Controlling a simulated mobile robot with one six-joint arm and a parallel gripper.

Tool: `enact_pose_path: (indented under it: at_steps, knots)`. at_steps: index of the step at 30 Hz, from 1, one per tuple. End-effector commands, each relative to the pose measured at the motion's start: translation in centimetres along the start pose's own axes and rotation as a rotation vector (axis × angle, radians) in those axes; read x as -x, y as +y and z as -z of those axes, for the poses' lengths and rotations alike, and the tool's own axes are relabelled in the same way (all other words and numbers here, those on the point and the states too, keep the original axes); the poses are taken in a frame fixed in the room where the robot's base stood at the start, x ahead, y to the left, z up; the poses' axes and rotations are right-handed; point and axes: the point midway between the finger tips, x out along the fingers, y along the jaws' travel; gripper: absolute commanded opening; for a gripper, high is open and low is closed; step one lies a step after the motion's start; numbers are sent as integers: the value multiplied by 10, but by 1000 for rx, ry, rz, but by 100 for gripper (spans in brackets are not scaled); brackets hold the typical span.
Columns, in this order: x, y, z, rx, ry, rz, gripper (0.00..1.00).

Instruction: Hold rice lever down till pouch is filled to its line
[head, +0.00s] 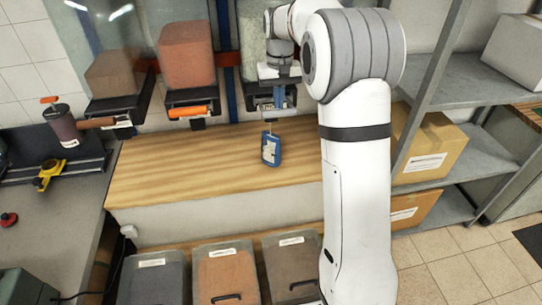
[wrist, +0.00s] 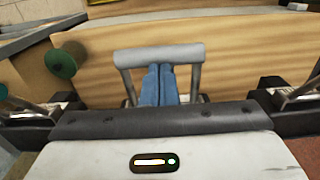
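The right dispenser (head: 253,38), with pale contents that look like rice, stands at the back, partly hidden by my arm. Its grey bar lever (wrist: 160,55) shows in the wrist view. My gripper (wrist: 158,82) has its two blue fingers together with nothing seen between them; their tips are at the bar, and I cannot tell whether they press on it. In the head view my gripper (head: 280,98) is at the front of this dispenser, low and small.
Dispensers with red (head: 187,55) and brown (head: 113,75) contents stand to the left; the red one has an orange lever (head: 194,111). Lidded bins (head: 228,275) sit below; metal shelves (head: 455,90) are right.

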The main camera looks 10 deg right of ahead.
Motion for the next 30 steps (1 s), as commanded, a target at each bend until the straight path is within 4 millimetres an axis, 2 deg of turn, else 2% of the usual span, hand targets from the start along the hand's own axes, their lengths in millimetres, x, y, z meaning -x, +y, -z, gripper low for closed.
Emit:
enact_pose_path:
  at_steps: [13,17,30]
  knots:
    - [0,0,0,0,-1,0,0]
    - [5,0,0,0,0,0,0]
    - [69,0,0,0,0,0,0]
